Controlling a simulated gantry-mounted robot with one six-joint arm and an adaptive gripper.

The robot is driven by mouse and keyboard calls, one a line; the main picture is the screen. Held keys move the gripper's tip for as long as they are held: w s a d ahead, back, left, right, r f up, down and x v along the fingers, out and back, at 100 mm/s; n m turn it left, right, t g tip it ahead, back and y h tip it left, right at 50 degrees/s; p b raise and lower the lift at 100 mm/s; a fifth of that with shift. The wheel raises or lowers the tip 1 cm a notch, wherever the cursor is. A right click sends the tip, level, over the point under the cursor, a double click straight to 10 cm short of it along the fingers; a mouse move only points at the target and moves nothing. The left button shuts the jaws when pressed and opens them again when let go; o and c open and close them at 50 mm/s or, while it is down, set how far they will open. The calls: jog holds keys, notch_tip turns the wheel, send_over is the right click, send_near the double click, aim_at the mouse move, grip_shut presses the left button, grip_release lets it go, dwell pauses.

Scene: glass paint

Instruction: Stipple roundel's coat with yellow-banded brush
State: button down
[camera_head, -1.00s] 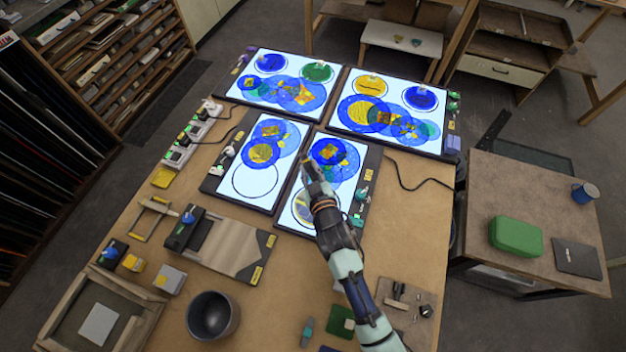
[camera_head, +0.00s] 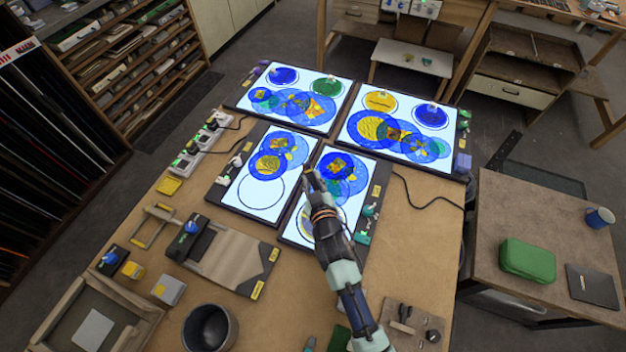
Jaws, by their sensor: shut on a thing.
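Several painted roundels lie on lit white panels on the table. The back left panel (camera_head: 331,87) has a blue roundel (camera_head: 283,76) and a green roundel (camera_head: 325,87). The back right panel (camera_head: 352,125) has a yellow roundel (camera_head: 380,101) and a blue roundel (camera_head: 430,115). Overlapping blue, yellow and teal discs also show on all the panels. My gripper (camera_head: 309,174) is over the gap between the two front panels, shut on a thin thing that looks like a brush. Its yellow band is too small to make out. My arm hides part of the front right panel (camera_head: 352,217).
The front left panel (camera_head: 235,196) has an empty outlined circle. A black cable (camera_head: 425,206) runs right of the panels. A side table (camera_head: 530,215) holds a green case (camera_head: 527,261).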

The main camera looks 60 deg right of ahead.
jog(key=shift+f, duration=0.35)
dwell(1.0)
jog(key=shift+r, duration=0.15)
notch_tip(320, 180, up, 2)
jog(key=shift+r+p, duration=0.1)
jog(key=shift+p, duration=0.8)
jog(key=shift+a, duration=0.2)
jog(key=a, duration=0.2)
jog(key=a+b, duration=0.1)
jog(key=shift+a+f, duration=0.2)
jog(key=shift+a, duration=0.2)
jog(key=shift+a+r+b, duration=0.1)
jog(key=shift+a+b, duration=0.2)
jog(key=shift+a, duration=0.15)
